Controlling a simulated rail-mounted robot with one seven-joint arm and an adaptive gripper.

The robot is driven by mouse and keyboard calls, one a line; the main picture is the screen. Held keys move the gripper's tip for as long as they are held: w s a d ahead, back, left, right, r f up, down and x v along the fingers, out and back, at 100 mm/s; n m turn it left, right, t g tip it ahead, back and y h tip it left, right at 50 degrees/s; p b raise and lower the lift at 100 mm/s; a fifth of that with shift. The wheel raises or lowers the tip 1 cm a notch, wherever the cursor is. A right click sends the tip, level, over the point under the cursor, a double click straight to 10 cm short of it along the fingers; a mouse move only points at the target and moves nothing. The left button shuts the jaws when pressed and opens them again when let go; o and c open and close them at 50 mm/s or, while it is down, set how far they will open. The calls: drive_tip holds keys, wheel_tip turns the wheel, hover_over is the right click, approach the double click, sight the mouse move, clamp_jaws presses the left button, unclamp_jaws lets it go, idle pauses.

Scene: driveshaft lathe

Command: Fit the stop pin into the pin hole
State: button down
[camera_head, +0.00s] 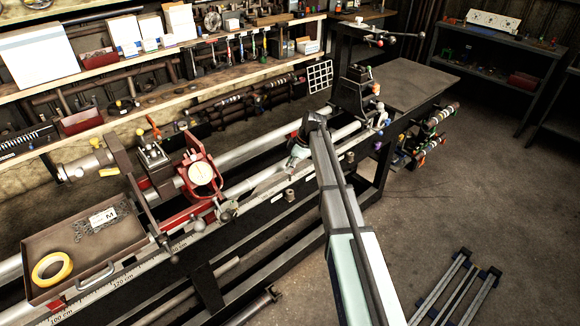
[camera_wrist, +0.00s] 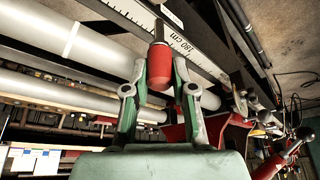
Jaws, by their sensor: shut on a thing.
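In the wrist view my gripper (camera_wrist: 160,88) has its two fingers closed on the stop pin (camera_wrist: 160,62), a short red cylinder with a darker, narrower tip. The pin points away from the palm, toward the ruled rail (camera_wrist: 187,47) near its 180 cm mark; I cannot tell whether it touches the rail. In the head view my gripper (camera_head: 297,157) is small, at the end of my arm, over the lathe bed right of the red dial carriage (camera_head: 201,173). The pin is too small to make out there. I cannot pick out the pin hole in either view.
Long steel bars (camera_head: 262,132) run along the bed close to my gripper. A tray (camera_head: 125,262) with a yellow ring (camera_head: 52,268) sits at the lower left. A bare grey table (camera_head: 415,82) stands at the right end. Floor in front is mostly open, with a low metal frame (camera_head: 455,290).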

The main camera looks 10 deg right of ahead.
drive_tip(key=shift+f+b, duration=2.75)
drive_tip(key=shift+f, duration=2.3)
drive_tip(key=c, duration=0.9)
unclamp_jaws()
drive_tip(key=shift+o, duration=0.2)
drive_tip(key=shift+r, duration=0.1)
drive_tip(key=v, duration=1.2)
